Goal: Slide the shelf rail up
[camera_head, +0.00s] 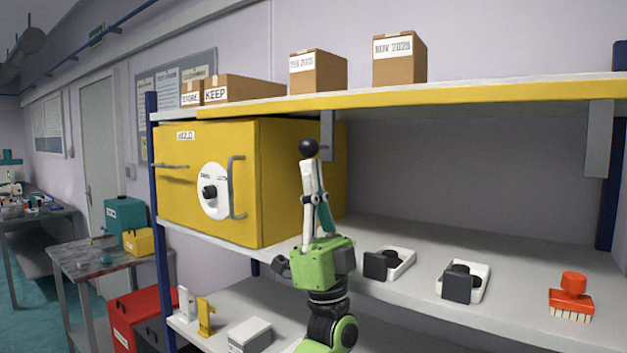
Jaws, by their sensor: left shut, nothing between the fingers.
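A long yellow rail (480,98) runs along the front edge of the upper shelf. A grey upright bracket (327,140) hangs below it near the yellow cabinet, and a second grey bracket (598,140) hangs at the right. My left gripper (309,163) points upward from the bottom middle, in front of the cabinet's right side. Its fingers are shut with nothing between them. My right gripper is not in view.
The yellow cabinet (285,180) with a dial and handle stands left on the middle shelf. Cardboard boxes (318,75) stand on the upper shelf. Two white trays (470,285) with black items and a red brush (572,298) lie to the right on the middle shelf.

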